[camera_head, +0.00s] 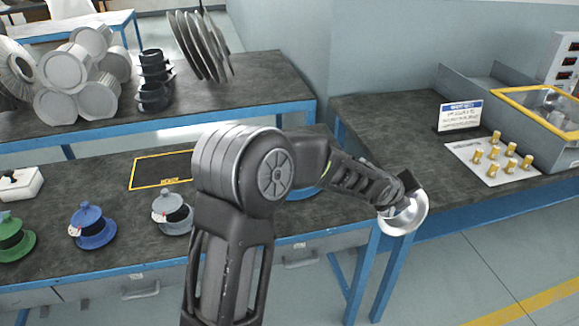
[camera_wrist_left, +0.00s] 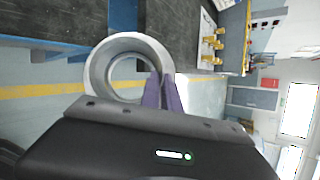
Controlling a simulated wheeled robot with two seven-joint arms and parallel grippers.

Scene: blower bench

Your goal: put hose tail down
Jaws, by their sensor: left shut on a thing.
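The hose tail is a shiny silver ring-like part (camera_head: 413,222) with a wide flared rim. My left gripper (camera_head: 402,203) is shut on it and holds it in the air, over the gap between the left bench and the right bench. In the left wrist view the hose tail (camera_wrist_left: 98,72) shows its round opening, and the purple fingertips (camera_wrist_left: 163,92) pinch its wall at one side. The far side of its body is partly hidden by the gripper in the head view. My right gripper is not in view.
Green (camera_head: 15,238), blue (camera_head: 92,228) and grey (camera_head: 172,213) flanged parts stand on the near bench, beside a yellow-edged black mat (camera_head: 161,170). The right bench holds a plate of brass fittings (camera_head: 490,160), a sign (camera_head: 460,115) and a yellow-rimmed bin (camera_head: 541,112). Its front left top is bare.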

